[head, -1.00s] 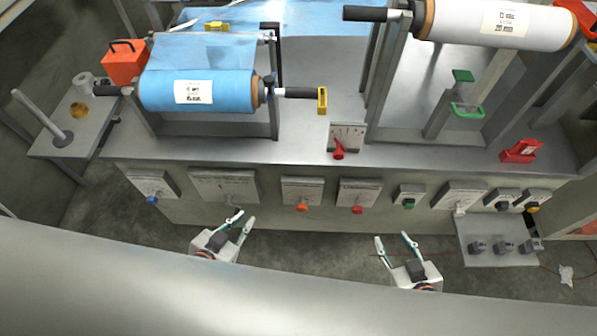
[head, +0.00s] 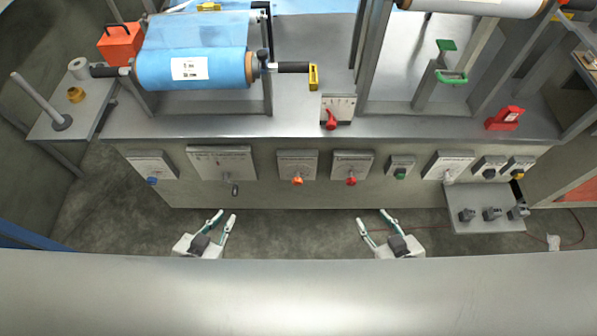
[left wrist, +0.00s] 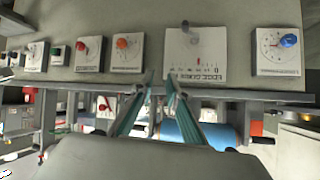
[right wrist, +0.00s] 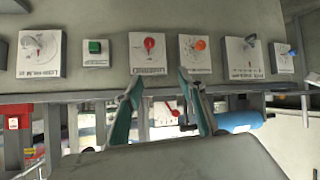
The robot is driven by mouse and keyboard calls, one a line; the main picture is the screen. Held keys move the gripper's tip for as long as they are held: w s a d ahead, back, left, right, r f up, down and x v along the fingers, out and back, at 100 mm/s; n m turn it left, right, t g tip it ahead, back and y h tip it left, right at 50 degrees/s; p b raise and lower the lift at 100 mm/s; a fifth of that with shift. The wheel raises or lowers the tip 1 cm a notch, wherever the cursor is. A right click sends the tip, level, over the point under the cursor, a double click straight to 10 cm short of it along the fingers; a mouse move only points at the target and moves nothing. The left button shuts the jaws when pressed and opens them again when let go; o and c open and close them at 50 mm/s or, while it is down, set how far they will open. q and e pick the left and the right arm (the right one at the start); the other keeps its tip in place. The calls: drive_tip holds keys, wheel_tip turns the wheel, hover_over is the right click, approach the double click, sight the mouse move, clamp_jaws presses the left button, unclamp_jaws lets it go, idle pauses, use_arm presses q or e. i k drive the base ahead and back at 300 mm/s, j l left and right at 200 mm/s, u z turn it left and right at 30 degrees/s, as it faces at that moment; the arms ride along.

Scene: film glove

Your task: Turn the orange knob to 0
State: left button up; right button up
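The orange knob (head: 297,181) sits on a white dial plate (head: 297,160) on the front panel of the bench, between the lever plate and the red knob's plate. It also shows in the left wrist view (left wrist: 122,43) and the right wrist view (right wrist: 200,45); its scale numbers are too small to read. My left gripper (head: 224,217) is open and empty, below and left of the knob, apart from the panel. My right gripper (head: 374,220) is open and empty, below and right of the knob, also apart from the panel.
Along the panel are a blue knob (head: 152,181), a lever plate (head: 221,163), a red knob (head: 351,181) and a green button (head: 400,174). A small shelf with grey parts (head: 490,222) juts out at right. A blue film roll (head: 215,68) lies above. The floor before the panel is clear.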

sight(297, 180)
drive_tip(key=k+l, duration=0.1)
drive_tip(key=l, duration=1.1)
drive_tip(key=k+l+u, duration=0.1)
drive_tip(key=l, duration=0.5)
drive_tip(key=k+l, duration=0.15)
drive_tip(key=l, duration=0.4)
